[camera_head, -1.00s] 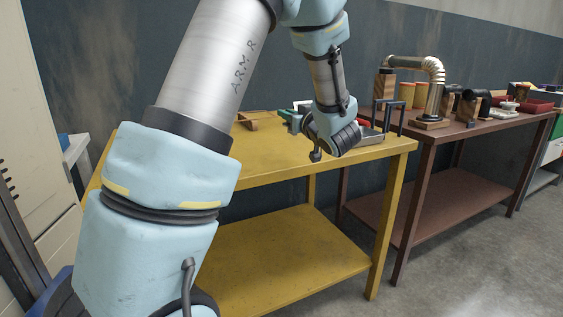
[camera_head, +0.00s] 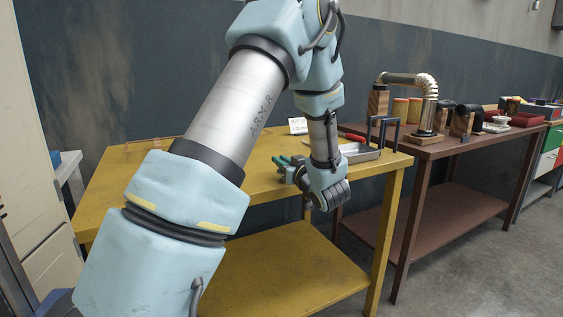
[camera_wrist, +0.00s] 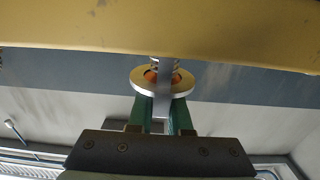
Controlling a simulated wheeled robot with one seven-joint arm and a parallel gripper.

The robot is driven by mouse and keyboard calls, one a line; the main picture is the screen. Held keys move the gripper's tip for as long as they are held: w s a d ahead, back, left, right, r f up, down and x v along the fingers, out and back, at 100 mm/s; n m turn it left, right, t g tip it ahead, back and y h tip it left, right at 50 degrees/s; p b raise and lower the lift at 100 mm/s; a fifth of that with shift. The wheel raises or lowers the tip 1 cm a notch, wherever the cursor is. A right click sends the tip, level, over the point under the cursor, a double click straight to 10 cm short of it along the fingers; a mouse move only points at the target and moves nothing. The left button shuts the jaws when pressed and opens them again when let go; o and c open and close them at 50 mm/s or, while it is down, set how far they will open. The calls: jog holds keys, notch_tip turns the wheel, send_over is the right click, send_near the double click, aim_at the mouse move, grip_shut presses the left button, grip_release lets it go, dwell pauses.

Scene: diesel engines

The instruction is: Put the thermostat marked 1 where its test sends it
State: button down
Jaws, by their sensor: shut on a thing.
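My gripper (camera_wrist: 162,112), with green fingers, is shut on a thermostat (camera_wrist: 183,77). The thermostat is a round metal flange with an orange centre and a spring-like metal part beyond it. No number shows on it in the wrist view. In the head view my gripper (camera_head: 282,162) is by the front part of the yellow table (camera_head: 230,180), fingers pointing left, and the held thermostat cannot be made out there. The table's yellow edge (camera_wrist: 160,25) crosses the top of the wrist view, close to the thermostat.
A shallow metal tray (camera_head: 362,156) and a dark upright frame (camera_head: 384,133) stand at the yellow table's right end. A white card (camera_head: 298,126) stands at its back. A brown table (camera_head: 440,146) to the right bears a bent pipe and other parts. The yellow table's left top looks mostly clear.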

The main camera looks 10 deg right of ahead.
jog(key=shift+f, duration=0.1)
jog(key=c, duration=1.3)
grip_release()
jog(key=o, duration=0.5)
jog(key=shift+c, duration=0.2)
